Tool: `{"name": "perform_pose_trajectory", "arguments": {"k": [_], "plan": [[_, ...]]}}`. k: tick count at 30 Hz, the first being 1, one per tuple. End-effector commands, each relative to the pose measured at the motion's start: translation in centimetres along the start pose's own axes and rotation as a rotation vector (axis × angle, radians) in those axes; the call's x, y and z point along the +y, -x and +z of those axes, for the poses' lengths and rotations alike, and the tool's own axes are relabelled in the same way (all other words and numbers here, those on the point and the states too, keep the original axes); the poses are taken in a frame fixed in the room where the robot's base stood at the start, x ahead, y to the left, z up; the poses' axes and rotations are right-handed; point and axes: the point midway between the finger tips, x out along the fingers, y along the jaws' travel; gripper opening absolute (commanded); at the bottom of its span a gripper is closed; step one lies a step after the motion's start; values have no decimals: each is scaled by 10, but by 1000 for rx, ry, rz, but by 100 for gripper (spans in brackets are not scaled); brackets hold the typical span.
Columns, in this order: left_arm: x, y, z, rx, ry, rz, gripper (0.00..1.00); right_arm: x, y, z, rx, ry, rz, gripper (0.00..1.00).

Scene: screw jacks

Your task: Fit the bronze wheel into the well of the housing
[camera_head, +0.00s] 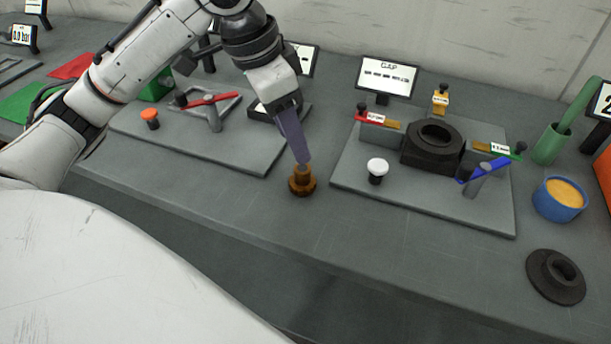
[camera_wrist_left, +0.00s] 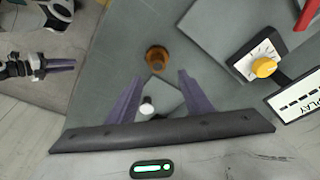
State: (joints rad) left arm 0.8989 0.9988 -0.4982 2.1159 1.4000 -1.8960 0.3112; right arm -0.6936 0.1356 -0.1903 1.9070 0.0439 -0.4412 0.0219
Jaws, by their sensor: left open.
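The bronze wheel (camera_head: 301,186) stands on the bare bench between the two grey base plates, with its narrower hub upward. It also shows in the left wrist view (camera_wrist_left: 157,58), just beyond the fingertips. My left gripper (camera_head: 304,161) is open, with its purple fingers pointing down over the wheel's hub. In the left wrist view its fingers (camera_wrist_left: 161,76) are spread wide with no object clamped. The dark housing (camera_head: 432,162) with a round well on top stands on the right base plate. My right gripper (camera_wrist_left: 60,66) shows small at the left of the wrist view; its opening is unclear.
The right base plate (camera_head: 345,176) carries a white knob (camera_head: 377,165), a blue lever (camera_head: 485,170) and coloured slides around the housing. A dark ring (camera_head: 542,278) and blue cup (camera_head: 549,207) lie to the right. The left plate (camera_head: 245,158) has a red lever. Bench front is clear.

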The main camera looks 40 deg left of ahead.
Motion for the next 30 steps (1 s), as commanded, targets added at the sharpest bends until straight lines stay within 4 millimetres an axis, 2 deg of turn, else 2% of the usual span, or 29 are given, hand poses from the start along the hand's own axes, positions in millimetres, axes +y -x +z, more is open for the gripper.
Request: {"name": "perform_pose_trajectory", "arguments": {"k": [1,5,13,16,23,30], "plan": [[0,-8,1,-2,0,1,46,0,-2,3,-3,1,-1,31],[1,-20,2,-2,0,1,46,-1,-3,2,0,2,-2,31],[6,-58,7,0,1,1,46,-2,-8,-2,13,8,-4,31],[5,-64,7,1,1,0,46,-2,-9,-6,21,10,-5,31],[5,-64,6,2,1,0,46,-3,-8,-11,31,10,-6,31],[5,-64,6,2,1,-1,6,-3,-8,-10,28,9,-7,31]]}}
